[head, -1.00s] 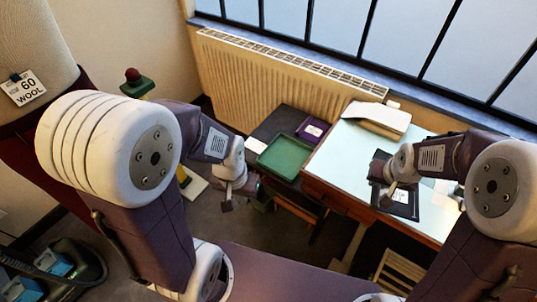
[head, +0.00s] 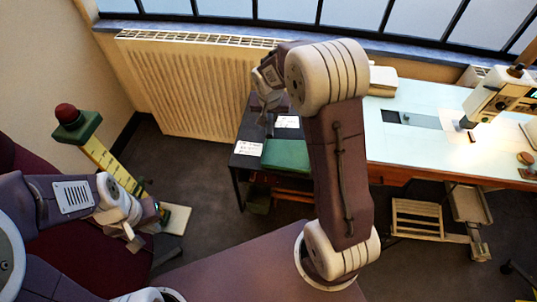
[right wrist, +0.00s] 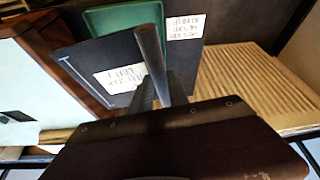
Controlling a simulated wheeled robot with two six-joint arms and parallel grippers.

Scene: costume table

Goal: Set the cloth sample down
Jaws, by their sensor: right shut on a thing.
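In the head view my right gripper (head: 268,112) is over the low black side table, behind the green tray (head: 286,155).
The black side table (head: 243,170) carries a white card (head: 248,148) beside the green tray. A radiator (head: 190,90) stands behind it. A red-topped stand (head: 75,122) is at the left.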

